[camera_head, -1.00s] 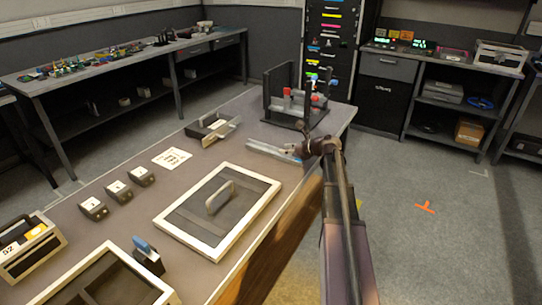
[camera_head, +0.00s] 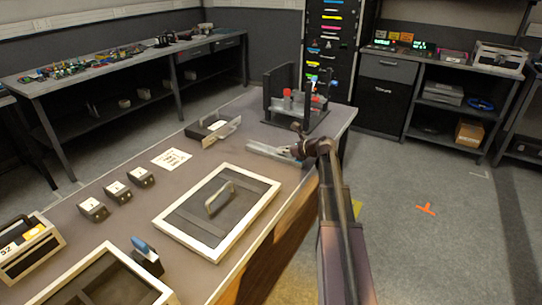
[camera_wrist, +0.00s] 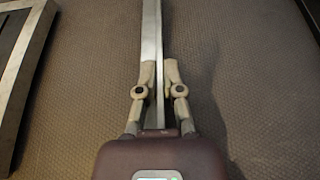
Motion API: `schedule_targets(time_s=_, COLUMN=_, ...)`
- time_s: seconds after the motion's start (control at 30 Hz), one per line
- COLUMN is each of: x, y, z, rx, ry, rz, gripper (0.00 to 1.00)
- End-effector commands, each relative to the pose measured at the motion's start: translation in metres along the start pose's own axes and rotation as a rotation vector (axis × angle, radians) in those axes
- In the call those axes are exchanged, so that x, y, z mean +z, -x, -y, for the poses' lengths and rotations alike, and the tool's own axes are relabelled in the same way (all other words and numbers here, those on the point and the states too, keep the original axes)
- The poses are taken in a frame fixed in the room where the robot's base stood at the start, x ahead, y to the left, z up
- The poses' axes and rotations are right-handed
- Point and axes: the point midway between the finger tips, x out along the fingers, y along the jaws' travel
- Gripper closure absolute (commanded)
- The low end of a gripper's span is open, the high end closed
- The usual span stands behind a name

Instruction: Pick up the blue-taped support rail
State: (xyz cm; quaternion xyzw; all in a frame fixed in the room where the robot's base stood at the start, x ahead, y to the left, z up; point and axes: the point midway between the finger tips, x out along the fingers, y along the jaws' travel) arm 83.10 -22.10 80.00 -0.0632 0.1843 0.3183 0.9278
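A long, thin metal support rail (camera_head: 268,151) lies near the far right edge of the table. My gripper (camera_head: 296,151) is low at the rail's right-hand end. The wrist view shows the rail (camera_wrist: 151,32) running straight away from my gripper (camera_wrist: 159,73), with one finger on each side of its thin upright edge. The left finger overlaps the wider part of the rail in this view. The gap between the fingers is narrow; I cannot tell whether they press on the rail. No blue tape shows clearly on the rail.
A dark fixture (camera_head: 300,105) with upright plates and red parts stands beyond the rail. An angled bracket (camera_head: 213,130) and a paper label (camera_head: 171,158) lie to the left. A light-framed tray (camera_head: 167,228) with a handle-shaped part is nearer. Open floor lies right of the table.

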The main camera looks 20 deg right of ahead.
Motion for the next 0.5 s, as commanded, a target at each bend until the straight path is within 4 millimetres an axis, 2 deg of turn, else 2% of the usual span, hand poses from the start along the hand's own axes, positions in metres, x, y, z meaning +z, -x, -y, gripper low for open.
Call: schedule_targets(time_s=0.5, x=0.0016, y=0.0005, z=-0.0002, rx=0.001, ry=0.0, rz=0.0, gripper=1.0)
